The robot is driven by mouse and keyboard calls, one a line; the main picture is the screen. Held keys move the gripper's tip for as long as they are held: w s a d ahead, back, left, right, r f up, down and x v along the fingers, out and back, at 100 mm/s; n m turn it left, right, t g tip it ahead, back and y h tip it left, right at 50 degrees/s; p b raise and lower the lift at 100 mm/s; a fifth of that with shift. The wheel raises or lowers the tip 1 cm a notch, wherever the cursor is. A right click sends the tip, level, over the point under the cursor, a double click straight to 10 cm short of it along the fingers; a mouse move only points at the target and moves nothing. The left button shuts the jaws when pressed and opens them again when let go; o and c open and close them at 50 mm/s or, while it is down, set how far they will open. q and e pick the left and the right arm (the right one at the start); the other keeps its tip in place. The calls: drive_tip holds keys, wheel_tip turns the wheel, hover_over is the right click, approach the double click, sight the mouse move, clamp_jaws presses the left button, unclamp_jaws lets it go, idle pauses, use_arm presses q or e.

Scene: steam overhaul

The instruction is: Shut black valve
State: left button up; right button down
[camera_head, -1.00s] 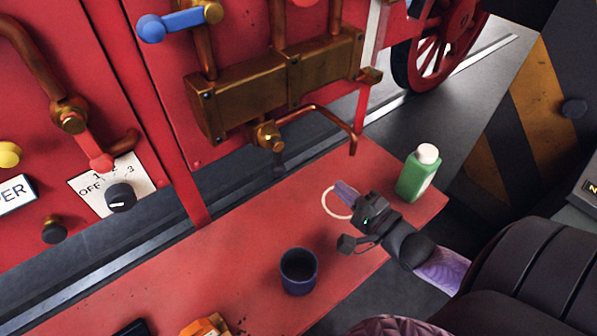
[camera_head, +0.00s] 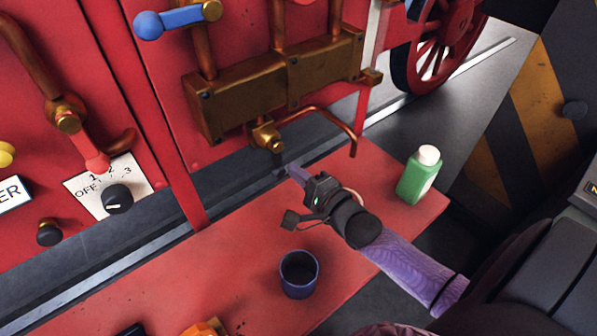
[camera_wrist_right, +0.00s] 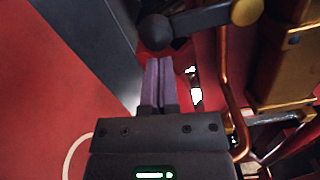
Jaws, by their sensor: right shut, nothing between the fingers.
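The black valve handle (camera_head: 277,160) hangs down from a brass valve body (camera_head: 267,136) under the brass block on the red engine. In the right wrist view its round black knob (camera_wrist_right: 155,32) is just beyond my fingertips, and its dark lever runs right to a brass end (camera_wrist_right: 247,12). My right gripper (camera_head: 292,170) is shut and empty, its purple fingers (camera_wrist_right: 158,75) pointing at the knob. The tips are very close to it; I cannot tell if they touch. My left gripper is not in view.
A bent copper pipe (camera_head: 335,120) runs right of the valve. On the red bench (camera_head: 235,265) stand a dark blue cup (camera_head: 299,274) and a green bottle (camera_head: 418,176). A pale ring (camera_wrist_right: 72,155) lies partly hidden by my right gripper. A blue-handled lever (camera_head: 178,22) is above.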

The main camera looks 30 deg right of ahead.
drive_tip(key=shift+a+f+m, duration=0.1)
drive_tip(key=shift+a+m, duration=0.15)
drive_tip(key=shift+m, duration=0.15)
